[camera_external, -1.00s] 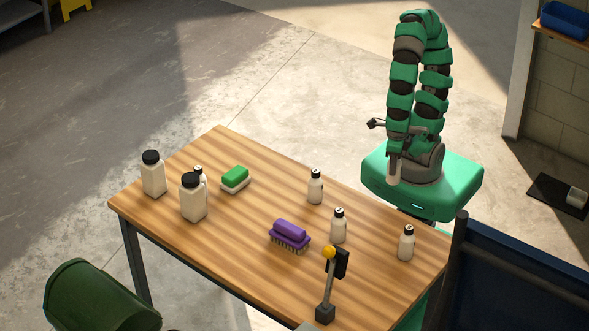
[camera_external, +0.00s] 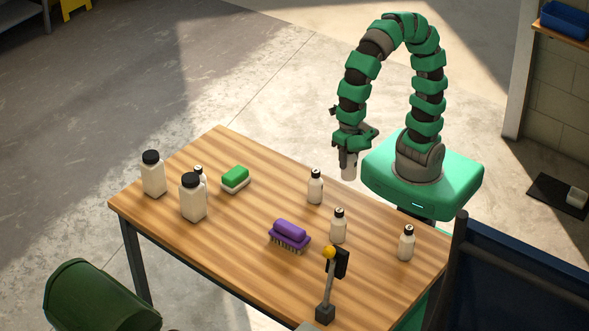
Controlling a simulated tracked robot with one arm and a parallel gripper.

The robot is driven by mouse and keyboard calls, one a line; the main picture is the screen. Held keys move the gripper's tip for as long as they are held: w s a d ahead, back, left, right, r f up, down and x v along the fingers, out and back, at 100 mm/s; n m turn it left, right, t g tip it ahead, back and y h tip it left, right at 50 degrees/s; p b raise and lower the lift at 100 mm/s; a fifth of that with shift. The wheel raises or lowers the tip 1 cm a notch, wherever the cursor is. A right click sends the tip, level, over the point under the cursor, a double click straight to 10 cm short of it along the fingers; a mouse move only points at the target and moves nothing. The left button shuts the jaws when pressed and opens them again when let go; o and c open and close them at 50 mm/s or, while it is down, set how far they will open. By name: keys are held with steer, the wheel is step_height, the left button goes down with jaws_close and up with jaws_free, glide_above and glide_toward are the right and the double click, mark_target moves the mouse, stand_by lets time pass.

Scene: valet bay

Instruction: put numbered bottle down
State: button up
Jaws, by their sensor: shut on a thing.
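My gripper (camera_external: 348,155) points down and is shut on a small pale bottle (camera_external: 348,171). The held bottle is upright, apart from the table, over its far right edge in the picture. Its top is hidden by my gripper and no number on it can be read. Small white bottles with dark caps stand on the wooden table (camera_external: 265,250): one near the far edge (camera_external: 315,188), one near the middle (camera_external: 339,227), one at the right (camera_external: 406,244), and one partly hidden at the left (camera_external: 200,175).
Two larger black-capped bottles (camera_external: 153,174) (camera_external: 193,198) stand at the table's left. A green-and-white sponge (camera_external: 235,179), a purple brush (camera_external: 289,235) and an upright post with a yellow ball (camera_external: 326,285) are also on the table. Bare wood lies between the sponge and the far bottle.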

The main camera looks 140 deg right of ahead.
steer(key=w+d+r+m, duration=0.2)
steer(key=w+d+m, duration=0.2)
steer(key=w+d, duration=0.35)
steer(key=m+p, duration=0.2)
steer(key=m, duration=0.9)
glide_above(218, 172)
step_height(218, 172, down, 3)
step_height(218, 172, down, 10)
steer(key=shift+w+r+b, duration=0.1)
steer(key=shift+b, duration=1.15)
steer(key=o, duration=1.1)
steer(key=shift+c, duration=0.2)
